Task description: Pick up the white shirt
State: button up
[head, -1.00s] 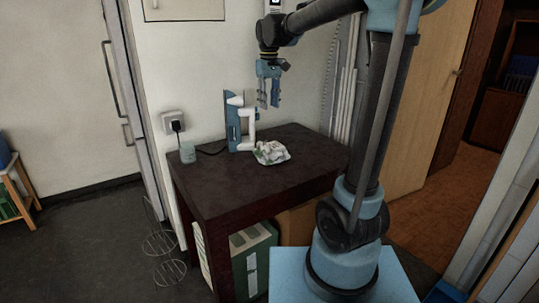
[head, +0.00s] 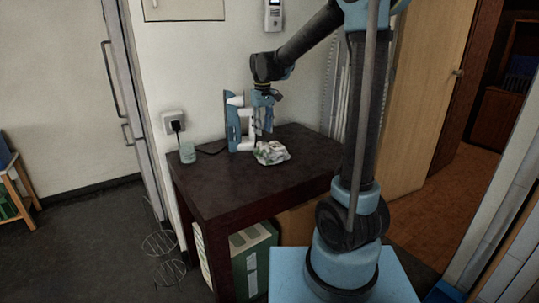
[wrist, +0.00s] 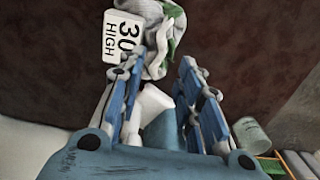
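The white shirt (head: 271,152) is a small crumpled bundle of white-grey cloth with green patches. It lies on the dark table (head: 225,186). In the wrist view the shirt (wrist: 155,30) is at the top, beyond my fingertips, with a white "30 HIGH" label (wrist: 124,37) on or against it. My gripper (head: 264,129) points down above the table, just behind and above the shirt. In the wrist view my gripper (wrist: 158,72) has its two blue fingers spread, with no shirt held between them.
A blue and white upright device (head: 232,122) stands right beside my gripper; its white part (wrist: 152,103) shows between and below my fingers. A pale green cup (head: 187,153) stands at the table's left, near a plug and cable. The table's front and right are clear.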

aim_at(263, 142)
jog(key=shift+f, duration=3)
jog(key=shift+f, duration=0.15)
jog(key=shift+c, duration=0.6)
grip_shut()
